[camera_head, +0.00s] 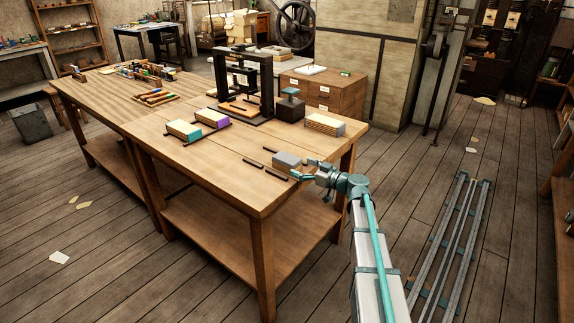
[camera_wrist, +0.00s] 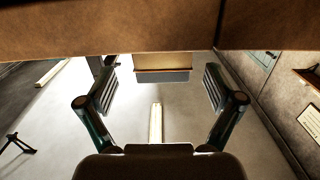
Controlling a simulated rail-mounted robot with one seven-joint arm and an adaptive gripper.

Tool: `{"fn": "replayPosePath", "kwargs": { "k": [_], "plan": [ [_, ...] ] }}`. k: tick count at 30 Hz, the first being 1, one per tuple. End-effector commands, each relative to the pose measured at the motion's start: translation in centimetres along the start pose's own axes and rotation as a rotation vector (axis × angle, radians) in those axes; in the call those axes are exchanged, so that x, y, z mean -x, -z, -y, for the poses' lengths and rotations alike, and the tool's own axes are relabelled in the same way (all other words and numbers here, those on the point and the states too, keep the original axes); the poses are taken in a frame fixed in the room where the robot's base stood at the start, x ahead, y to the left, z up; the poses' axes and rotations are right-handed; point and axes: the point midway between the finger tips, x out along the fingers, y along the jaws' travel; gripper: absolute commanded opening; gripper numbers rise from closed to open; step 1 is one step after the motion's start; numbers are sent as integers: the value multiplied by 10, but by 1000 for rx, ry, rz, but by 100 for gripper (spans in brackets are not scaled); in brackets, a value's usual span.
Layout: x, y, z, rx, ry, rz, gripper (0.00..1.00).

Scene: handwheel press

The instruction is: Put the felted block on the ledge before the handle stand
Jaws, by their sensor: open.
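In the wrist view my two fingers (camera_wrist: 160,90) stand wide apart with nothing clasped. Beyond them is a tan-and-grey piece (camera_wrist: 162,72); I cannot tell whether it is that block. I cannot make out the ledge clearly.
A pale grey-sided block (camera_head: 325,124) sits at the right edge. A black press frame (camera_head: 245,85) stands behind. Teal-ended (camera_head: 184,130) and purple-ended (camera_head: 213,119) blocks lie left. The table's (camera_head: 220,180) front is clear.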

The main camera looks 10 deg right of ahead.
Motion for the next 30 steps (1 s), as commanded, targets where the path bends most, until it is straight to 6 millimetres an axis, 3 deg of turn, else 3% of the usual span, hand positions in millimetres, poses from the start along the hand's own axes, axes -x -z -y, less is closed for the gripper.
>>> {"fn": "replayPosePath", "kwargs": {
  "k": [3,11,18,27,30],
  "plan": [
    [-15,0,-1,-1,1,1,92],
    [-32,2,1,0,2,1,92],
    [-65,2,2,-2,1,1,92],
    [-70,1,3,-1,0,1,92],
    [-70,1,3,-1,0,1,75]
  ]
}}
